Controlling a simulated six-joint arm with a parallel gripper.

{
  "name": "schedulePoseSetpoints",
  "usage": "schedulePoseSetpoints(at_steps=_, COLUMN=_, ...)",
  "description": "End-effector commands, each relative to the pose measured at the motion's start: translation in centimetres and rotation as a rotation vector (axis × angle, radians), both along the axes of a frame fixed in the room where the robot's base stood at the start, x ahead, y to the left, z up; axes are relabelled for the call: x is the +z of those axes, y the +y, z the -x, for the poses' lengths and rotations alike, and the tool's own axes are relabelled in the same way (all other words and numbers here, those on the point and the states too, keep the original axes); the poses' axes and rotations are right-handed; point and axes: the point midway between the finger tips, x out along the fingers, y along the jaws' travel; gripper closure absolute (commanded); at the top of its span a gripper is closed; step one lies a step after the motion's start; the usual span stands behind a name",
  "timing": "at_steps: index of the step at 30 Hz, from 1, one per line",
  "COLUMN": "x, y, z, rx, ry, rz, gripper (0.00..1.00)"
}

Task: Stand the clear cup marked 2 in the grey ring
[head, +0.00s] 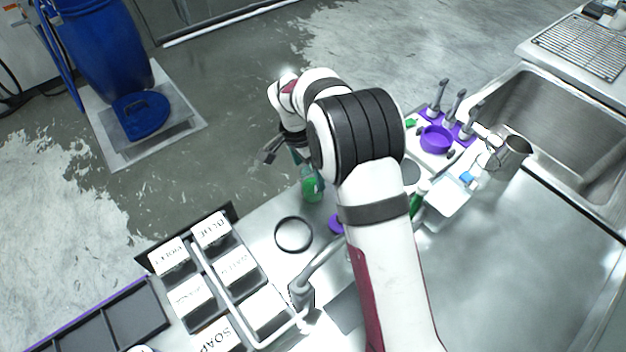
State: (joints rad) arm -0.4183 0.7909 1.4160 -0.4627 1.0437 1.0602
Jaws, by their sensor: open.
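A dark grey ring (294,235) lies flat on the bench top, and its middle looks empty. A clear vessel with green in it (311,188) stands on the bench behind the ring, just below my gripper and partly hidden by my arm. I can read no number on it, so I cannot tell whether it is the cup marked 2. My gripper (281,156) is open above and left of this vessel, near the bench's far edge. I cannot tell whether the fingers touch anything.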

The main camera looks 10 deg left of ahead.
Motion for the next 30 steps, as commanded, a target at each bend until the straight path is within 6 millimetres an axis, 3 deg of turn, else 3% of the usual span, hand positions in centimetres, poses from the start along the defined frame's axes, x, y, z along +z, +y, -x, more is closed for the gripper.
schedulePoseSetpoints(at_steps=11, x=-6.0, y=-1.2, z=-0.9, rx=0.000, ry=0.002, rz=-0.001, gripper=0.00)
schedulePoseSetpoints(at_steps=19, x=-6.4, y=-1.2, z=-1.0, rx=-0.001, ry=0.001, rz=-0.002, gripper=0.02)
schedulePoseSetpoints(at_steps=30, x=-6.4, y=-1.2, z=-1.0, rx=0.000, ry=0.001, rz=-0.002, gripper=0.68)
